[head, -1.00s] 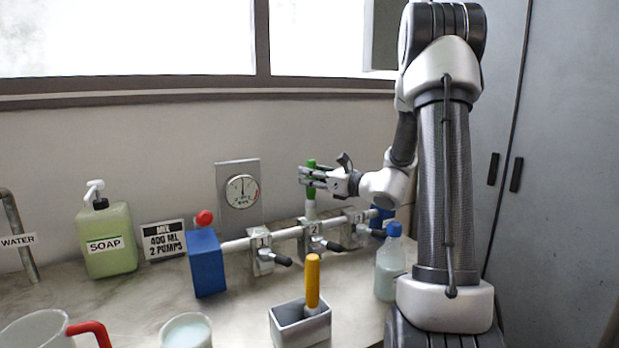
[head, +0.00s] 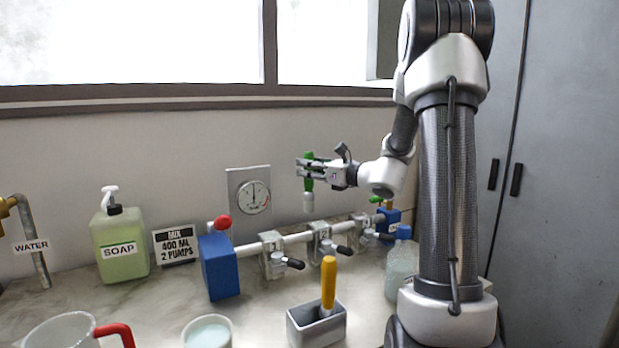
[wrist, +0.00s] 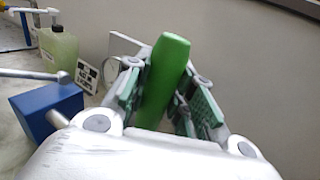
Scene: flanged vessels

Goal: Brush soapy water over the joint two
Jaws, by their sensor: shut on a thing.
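My gripper (head: 312,172) is shut on a green-handled brush (head: 308,160), which hangs upright with its pale bristle end down. The green handle (wrist: 165,75) stands between the finger pads in the wrist view; its lower end is hidden there. Joint two (head: 321,240), a clamp marked 2, sits on the white pipe (head: 295,237) between joints one (head: 272,256) and three (head: 362,225). The bristle end is above and slightly left of joint two, with a gap between them.
A grey box (head: 318,333) with a yellow-handled brush (head: 328,285) stands in front of the pipe. A cup of pale liquid (head: 208,333), red-handled jug (head: 60,332), soap bottle (head: 120,245) and blue-capped bottle (head: 400,268) stand around. A gauge (head: 252,197) is behind.

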